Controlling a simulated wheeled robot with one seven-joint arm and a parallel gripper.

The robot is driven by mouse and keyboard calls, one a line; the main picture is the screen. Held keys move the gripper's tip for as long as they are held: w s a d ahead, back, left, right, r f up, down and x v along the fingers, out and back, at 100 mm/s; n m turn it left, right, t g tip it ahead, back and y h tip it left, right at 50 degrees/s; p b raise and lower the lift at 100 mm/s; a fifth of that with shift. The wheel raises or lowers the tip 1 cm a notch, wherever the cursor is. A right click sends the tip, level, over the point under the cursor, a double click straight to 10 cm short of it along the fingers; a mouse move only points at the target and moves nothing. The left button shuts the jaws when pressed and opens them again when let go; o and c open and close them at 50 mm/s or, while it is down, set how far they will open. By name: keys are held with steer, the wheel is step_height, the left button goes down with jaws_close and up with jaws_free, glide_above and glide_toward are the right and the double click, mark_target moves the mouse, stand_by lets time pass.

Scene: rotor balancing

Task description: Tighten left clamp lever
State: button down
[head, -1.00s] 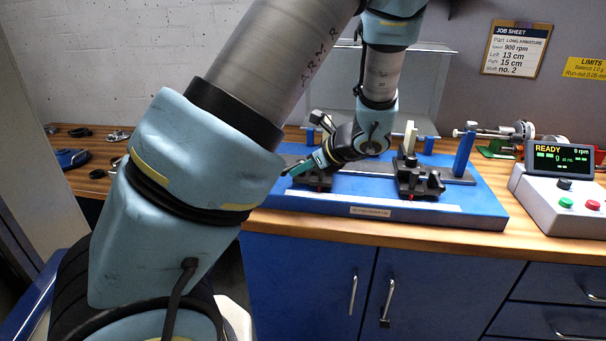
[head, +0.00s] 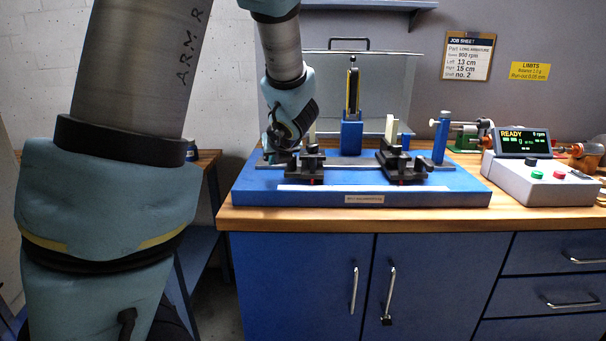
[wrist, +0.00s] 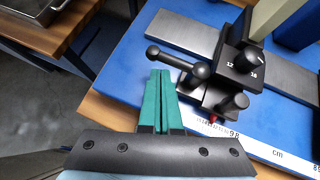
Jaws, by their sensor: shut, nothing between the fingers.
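The left clamp block (head: 312,166) is black and sits on the blue base at the left of the rail. In the wrist view the clamp block (wrist: 234,78) carries a black lever (wrist: 176,61) with a ball at each end, sticking out to the left. My gripper (wrist: 157,76) has teal fingers pressed together, with nothing between them. Its tips are close to the lever's bar, between the two balls; I cannot tell whether they touch it. In the head view my wrist is just left of the clamp block, and the fingertips are hidden there.
The blue base (head: 440,198) stands on a wooden bench (head: 400,218), with a metal rail (wrist: 185,33) and white scale (wrist: 270,155) on it. A second black clamp block (head: 404,165) stands to the right. A clear hood (head: 395,75) rises behind. A control box (head: 540,183) is further right.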

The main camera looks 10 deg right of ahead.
steer(key=shift+w+a+b, duration=0.15)
steer(key=shift+w+b, duration=0.2)
steer(key=shift+b, duration=0.1)
steer(key=shift+s, duration=0.1)
stand_by(0.5)
